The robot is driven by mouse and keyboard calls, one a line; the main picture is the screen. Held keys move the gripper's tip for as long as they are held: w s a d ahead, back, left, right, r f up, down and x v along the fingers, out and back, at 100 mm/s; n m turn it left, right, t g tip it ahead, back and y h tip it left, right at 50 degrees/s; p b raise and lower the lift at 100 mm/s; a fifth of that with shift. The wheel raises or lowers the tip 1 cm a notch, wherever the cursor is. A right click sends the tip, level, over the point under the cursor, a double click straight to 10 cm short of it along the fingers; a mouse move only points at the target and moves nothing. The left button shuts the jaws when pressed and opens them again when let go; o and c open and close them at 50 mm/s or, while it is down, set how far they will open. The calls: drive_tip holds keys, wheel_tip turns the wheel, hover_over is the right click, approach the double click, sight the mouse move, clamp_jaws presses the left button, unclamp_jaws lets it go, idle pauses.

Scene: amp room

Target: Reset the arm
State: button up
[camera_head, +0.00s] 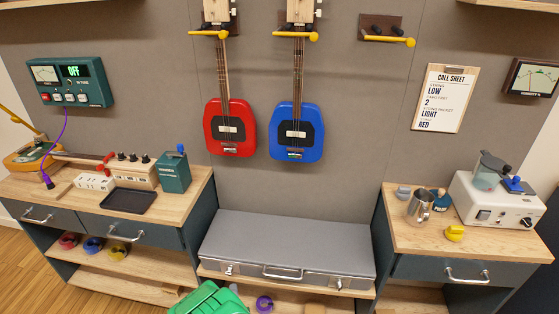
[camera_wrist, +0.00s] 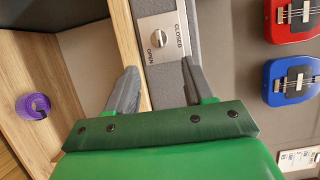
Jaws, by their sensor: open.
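My gripper shows in the wrist view (camera_wrist: 160,85) with its two grey fingers apart and nothing held between them. Beyond the fingers is a silver latch plate (camera_wrist: 160,38) with a round knob, marked OPEN and CLOSED. The plate is on the grey case. In the head view the green body of my gripper (camera_head: 208,299) is at the bottom, in front of the case's left end; its fingers cannot be made out there. The grey case (camera_head: 290,240) lies with its lid down on the low middle bench. I cannot tell whether the fingers touch it.
A purple roll (camera_head: 264,303) is on the shelf below the case. The left bench (camera_head: 50,195) holds a tray and several devices. The right bench (camera_head: 405,235) holds a metal jug and a white machine. Red and blue guitars (camera_head: 295,131) hang behind.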

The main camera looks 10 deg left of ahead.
drive_tip(key=shift+w+r, duration=0.1)
